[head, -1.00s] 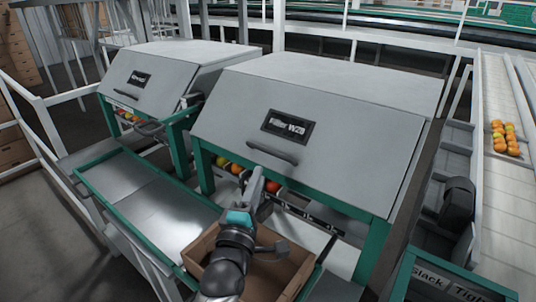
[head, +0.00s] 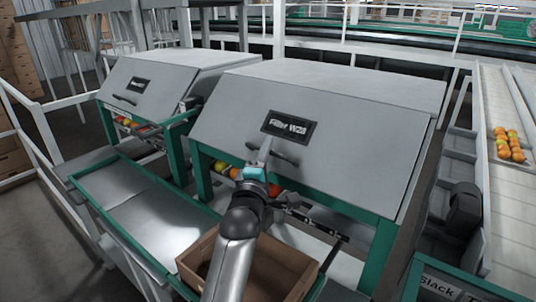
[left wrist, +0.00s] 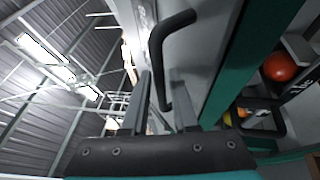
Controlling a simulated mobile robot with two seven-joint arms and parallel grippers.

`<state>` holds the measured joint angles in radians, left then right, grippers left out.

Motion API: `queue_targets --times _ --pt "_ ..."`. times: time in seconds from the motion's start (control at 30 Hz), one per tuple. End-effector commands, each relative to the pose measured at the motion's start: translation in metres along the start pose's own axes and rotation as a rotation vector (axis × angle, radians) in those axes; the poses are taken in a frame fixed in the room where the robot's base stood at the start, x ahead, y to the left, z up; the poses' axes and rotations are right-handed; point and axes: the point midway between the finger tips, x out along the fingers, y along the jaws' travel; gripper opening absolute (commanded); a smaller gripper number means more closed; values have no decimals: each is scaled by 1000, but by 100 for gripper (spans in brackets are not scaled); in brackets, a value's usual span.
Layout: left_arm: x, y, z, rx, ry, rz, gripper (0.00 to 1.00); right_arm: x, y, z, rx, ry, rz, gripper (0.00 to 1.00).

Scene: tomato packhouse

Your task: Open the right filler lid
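The right filler lid (head: 350,160) is a large grey slanted panel with a dark sign, and it is closed. Its black bar handle (head: 287,156) sits below the sign, partly covered by my left gripper. My left gripper (head: 264,150) is at the handle, fingers pointing up toward it. In the left wrist view the two fingers (left wrist: 161,85) stand apart, and the black handle (left wrist: 157,50) rises beyond them, its lower end showing in the gap. I cannot tell whether they touch. My right gripper is not in view.
The left filler (head: 150,85) stands beside it with its lid closed. A cardboard box (head: 285,270) sits below my left arm. A green-framed metal tray (head: 150,215) lies to the left. Tomatoes (head: 510,145) rest on a conveyor at right.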

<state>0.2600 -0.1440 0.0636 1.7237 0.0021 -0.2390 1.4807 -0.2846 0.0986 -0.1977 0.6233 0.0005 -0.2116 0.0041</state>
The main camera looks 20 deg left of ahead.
Motion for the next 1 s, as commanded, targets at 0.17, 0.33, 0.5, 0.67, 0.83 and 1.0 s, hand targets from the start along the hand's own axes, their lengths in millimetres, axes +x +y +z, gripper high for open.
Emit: queue_targets --times 0.17,0.33,0.5,0.67,0.83,1.0 --pt "0 0 0 0 0 -1 27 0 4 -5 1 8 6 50" --pt "0 0 0 1 0 -1 14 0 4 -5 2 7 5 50" --pt "0 0 0 1 0 -1 0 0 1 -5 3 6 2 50" --pt "0 0 0 1 0 -1 0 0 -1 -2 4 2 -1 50" --pt "0 0 0 1 0 -1 0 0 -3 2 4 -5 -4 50" --pt "0 0 0 0 0 -1 0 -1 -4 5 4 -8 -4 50"
